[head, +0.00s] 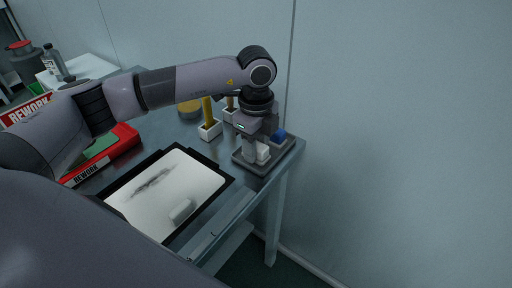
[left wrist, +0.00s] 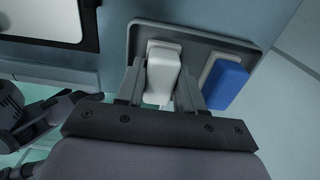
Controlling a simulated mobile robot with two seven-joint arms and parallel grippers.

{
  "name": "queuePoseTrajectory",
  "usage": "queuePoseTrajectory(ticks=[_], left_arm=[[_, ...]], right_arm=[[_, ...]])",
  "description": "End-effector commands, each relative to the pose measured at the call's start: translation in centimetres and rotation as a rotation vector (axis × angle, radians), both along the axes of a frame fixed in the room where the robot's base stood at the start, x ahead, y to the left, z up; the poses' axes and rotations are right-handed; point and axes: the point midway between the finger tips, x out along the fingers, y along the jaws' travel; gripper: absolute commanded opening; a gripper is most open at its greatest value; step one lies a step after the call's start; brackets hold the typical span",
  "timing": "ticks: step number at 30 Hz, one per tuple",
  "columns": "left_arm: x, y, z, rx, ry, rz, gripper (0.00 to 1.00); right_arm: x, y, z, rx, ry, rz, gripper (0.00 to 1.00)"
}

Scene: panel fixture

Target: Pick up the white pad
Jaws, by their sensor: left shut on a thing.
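The white pad (head: 263,153) is at the dark grey tray (head: 245,164) on the table's right end. My left gripper (head: 256,150) points down over the tray and is shut on this pad. In the left wrist view the white pad (left wrist: 163,62) is between the two fingers, one on each side. I cannot tell whether it still touches the tray. A blue pad (head: 278,135) is beside it in the tray; it also shows in the left wrist view (left wrist: 226,84), apart from the right finger.
A white panel in a black frame (head: 222,181) lies in front, with a dark smudge and a pale block (head: 182,210) on it. A red REWORK tray (head: 122,137) is left. A wall rises close behind.

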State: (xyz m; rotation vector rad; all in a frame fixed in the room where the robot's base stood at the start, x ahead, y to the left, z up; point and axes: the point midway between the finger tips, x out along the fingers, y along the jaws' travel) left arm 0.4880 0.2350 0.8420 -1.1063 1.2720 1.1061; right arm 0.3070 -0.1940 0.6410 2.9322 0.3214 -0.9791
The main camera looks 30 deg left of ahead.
Motion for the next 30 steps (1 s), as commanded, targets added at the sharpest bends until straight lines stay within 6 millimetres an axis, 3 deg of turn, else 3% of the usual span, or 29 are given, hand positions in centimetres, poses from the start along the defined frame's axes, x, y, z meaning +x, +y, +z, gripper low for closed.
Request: queuePoseTrajectory(ticks=[8,21,24,30], left_arm=[[0.1,0.0,3.9,-0.002,-0.006,-0.001,0.07],[0.1,0.0,16.1,-0.001,-0.005,0.001,0.07],[0.0,0.0,17.9,0.0,-0.003,0.0,0.07],[0.0,0.0,19.6,0.0,-0.001,0.0,0.07]], right_arm=[[0.1,0.0,0.2,0.0,-0.002,0.001,0.46],[0.0,-0.2,0.5,-0.009,-0.004,0.007,0.46],[0.0,-0.2,0.7,-0.011,-0.005,0.008,0.46],[0.0,-0.3,0.9,-0.013,-0.008,0.007,0.46]])
